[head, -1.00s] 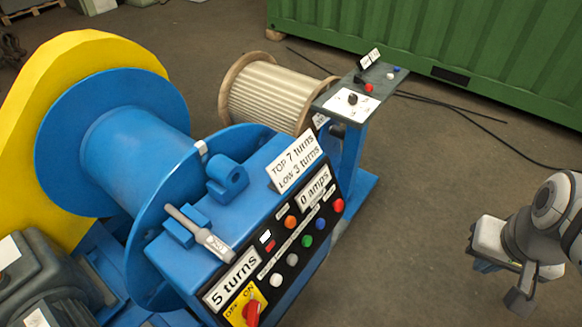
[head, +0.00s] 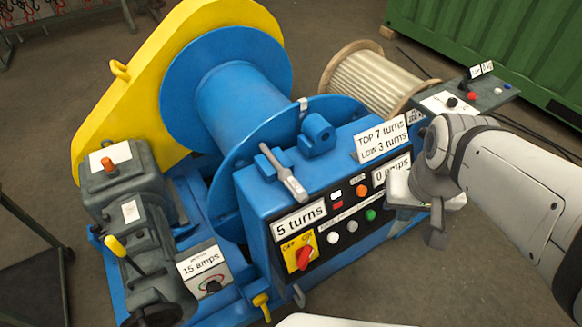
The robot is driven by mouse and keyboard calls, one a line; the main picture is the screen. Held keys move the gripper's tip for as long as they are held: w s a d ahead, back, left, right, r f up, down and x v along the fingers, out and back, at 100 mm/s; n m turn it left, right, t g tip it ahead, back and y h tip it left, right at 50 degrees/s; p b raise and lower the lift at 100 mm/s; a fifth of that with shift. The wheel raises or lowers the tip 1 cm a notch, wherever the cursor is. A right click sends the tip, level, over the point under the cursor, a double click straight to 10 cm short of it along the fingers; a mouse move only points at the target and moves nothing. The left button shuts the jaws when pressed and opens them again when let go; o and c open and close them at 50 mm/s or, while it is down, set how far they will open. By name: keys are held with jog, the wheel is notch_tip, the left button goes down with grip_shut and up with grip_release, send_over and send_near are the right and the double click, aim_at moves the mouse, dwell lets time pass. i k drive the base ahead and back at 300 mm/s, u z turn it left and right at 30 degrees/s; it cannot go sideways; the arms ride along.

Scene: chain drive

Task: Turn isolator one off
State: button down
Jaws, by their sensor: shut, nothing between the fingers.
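A red rotary switch (head: 304,258) sits on a yellow plate marked OFF and ON, at the lower left of the blue control panel's face. It looks like the isolator; no "one" is readable on it, and I cannot tell which mark its handle points to. My gripper (head: 437,239) is shut and empty, hanging at the right end of the panel. It is well to the right of the switch and touches nothing that I can see. My arm hides the panel's right end, including some of its buttons.
The panel has several coloured buttons (head: 352,226) and a "5 turns" display (head: 300,218). A steel pin (head: 284,173) lies on top of the panel box. A grey motor (head: 130,200) and a "15 amps" box (head: 207,271) stand left. Open floor lies in front.

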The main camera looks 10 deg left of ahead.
aim_at(304, 255)
jog(key=u, duration=0.5)
jog(key=k, duration=1.05)
jog(key=u, duration=0.75)
